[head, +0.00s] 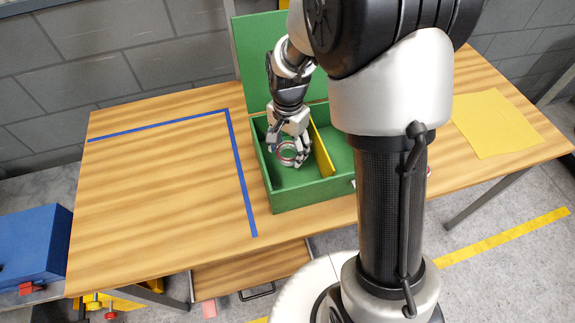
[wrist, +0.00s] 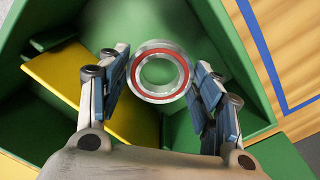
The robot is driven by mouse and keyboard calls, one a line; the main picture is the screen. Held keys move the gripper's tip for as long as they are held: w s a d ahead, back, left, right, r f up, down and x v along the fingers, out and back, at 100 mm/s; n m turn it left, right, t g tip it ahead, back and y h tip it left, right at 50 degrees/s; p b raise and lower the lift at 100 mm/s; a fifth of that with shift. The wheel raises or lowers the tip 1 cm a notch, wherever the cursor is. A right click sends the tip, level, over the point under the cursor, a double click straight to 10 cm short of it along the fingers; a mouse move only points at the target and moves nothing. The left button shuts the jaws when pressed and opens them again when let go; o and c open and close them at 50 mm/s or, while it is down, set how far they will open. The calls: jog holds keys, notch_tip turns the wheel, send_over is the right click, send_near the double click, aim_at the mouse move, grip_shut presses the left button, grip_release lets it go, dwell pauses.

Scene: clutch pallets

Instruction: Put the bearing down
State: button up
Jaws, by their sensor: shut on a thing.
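The bearing (wrist: 136,76) is a silver ring with a red inner band. In the wrist view it sits between the two fingers of my gripper (wrist: 161,88), which is shut on it. In the head view the bearing (head: 287,159) shows below the fingertips of my gripper (head: 288,150), over the left compartment of the green box (head: 309,196). I cannot tell whether the bearing touches the box floor. Part of the box is hidden behind my arm.
A yellow divider (head: 322,153) stands inside the box, right of my gripper. The box's green lid (head: 257,60) stands open behind. Blue tape (head: 240,170) marks a clear table area on the left. A yellow sheet (head: 495,124) lies on the right. A blue case (head: 28,243) stands at far left.

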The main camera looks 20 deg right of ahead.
aim_at(288, 169)
jog(key=shift+f+b, duration=0.9)
jog(key=shift+f, duration=2.3)
jog(key=shift+f, duration=0.15)
jog(key=o, duration=1.3)
jog(key=s+r+n+t+p, duration=0.15)
jog(key=s+r, duration=0.25)
jog(key=r, duration=0.8)
jog(key=s+r+n+t+p, duration=0.1)
jog(key=s+r+n+p, duration=0.25)
jog(key=r, duration=0.75)
jog(key=s+r+n, duration=0.1)
jog(key=s+n, duration=0.1)
jog(key=s, duration=0.2)
jog(key=s+r+n+t, duration=0.1)
jog(key=s+r, duration=0.1)
jog(key=s, duration=0.3)
jog(key=s+r+n+t+b, duration=0.1)
jog(key=s+r+n, duration=0.1)
jog(key=s, duration=0.3)
jog(key=shift+n, duration=0.3)
